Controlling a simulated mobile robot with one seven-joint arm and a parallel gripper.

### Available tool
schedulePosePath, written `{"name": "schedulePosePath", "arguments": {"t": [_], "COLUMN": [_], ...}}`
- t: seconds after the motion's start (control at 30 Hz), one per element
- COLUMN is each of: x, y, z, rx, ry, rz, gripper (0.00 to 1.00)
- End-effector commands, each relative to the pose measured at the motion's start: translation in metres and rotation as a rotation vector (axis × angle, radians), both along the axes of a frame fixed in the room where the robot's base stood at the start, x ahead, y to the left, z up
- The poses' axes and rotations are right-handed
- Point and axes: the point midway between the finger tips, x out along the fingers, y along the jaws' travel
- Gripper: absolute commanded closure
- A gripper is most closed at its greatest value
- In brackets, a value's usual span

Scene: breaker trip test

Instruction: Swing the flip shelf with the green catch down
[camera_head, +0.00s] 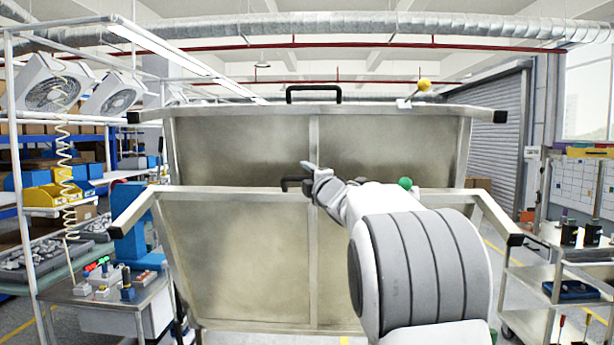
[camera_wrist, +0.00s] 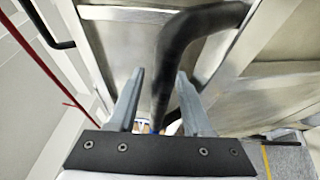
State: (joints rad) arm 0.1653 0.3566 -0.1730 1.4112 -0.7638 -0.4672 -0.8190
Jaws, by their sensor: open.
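The flip shelf with the green catch (camera_head: 250,255) is the nearer, lower metal panel, standing steeply tilted. Its green catch (camera_head: 404,183) shows as a ball at the top edge, just above my arm. Its black handle (camera_head: 290,184) sits at the middle of the top edge, partly hidden by my gripper (camera_head: 309,168). In the wrist view the black handle (camera_wrist: 172,60) runs between the two open fingers of my gripper (camera_wrist: 160,76). The fingers lie on either side of it; I cannot tell whether they touch it.
A second flip shelf (camera_head: 240,145) stands behind and higher, with a yellow catch (camera_head: 424,85) and its own black handle (camera_head: 313,90). A small bench (camera_head: 120,308) with parts is at the left. A cart (camera_head: 570,270) stands at the right.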

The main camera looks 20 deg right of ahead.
Motion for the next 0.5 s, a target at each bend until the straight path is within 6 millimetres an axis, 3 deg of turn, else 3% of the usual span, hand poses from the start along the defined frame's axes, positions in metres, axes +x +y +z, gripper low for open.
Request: {"name": "schedulePosePath", "arguments": {"t": [0.07,0.33,0.5], "x": [-0.0001,-0.0003,-0.0003], "y": [0.0,-0.0001,-0.0001], "z": [-0.0001,0.0,0.0], "rx": [0.0,0.0,0.0], "ry": [0.0,0.0,0.0], "rz": [0.0,0.0,0.0], "gripper": [0.5,0.97,1.0]}}
